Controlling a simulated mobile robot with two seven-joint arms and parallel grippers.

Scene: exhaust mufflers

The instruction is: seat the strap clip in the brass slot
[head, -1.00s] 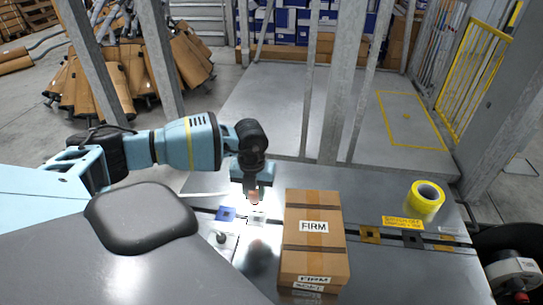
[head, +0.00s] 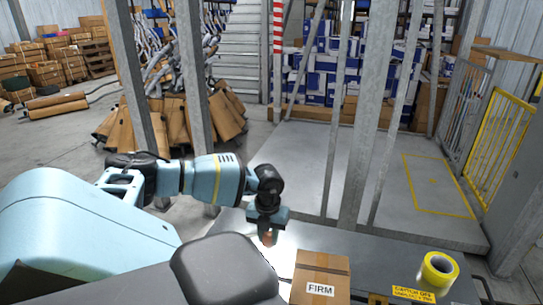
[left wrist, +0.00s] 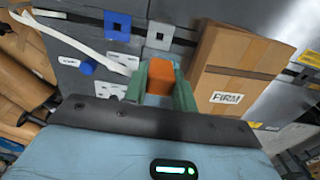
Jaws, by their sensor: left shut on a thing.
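My left gripper (head: 267,238) is shut on a small orange block, apparently the strap clip (left wrist: 160,77), which shows between the green fingers in the left wrist view. In the head view the clip is a small orange patch at the fingertips, above the bench and left of the cardboard box. Only a sliver of the brass slot plate (head: 378,299) shows at the bottom edge of the head view, right of the box. The brass plate does not show in the left wrist view. My right gripper is not in view.
The cardboard box marked FIRM (head: 321,274) stands between the held clip and the brass plate; it also shows in the wrist view (left wrist: 240,65). A blue slot plate (left wrist: 117,25) and a grey one (left wrist: 159,36) lie left of it. Yellow tape (head: 438,270) stands at right.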

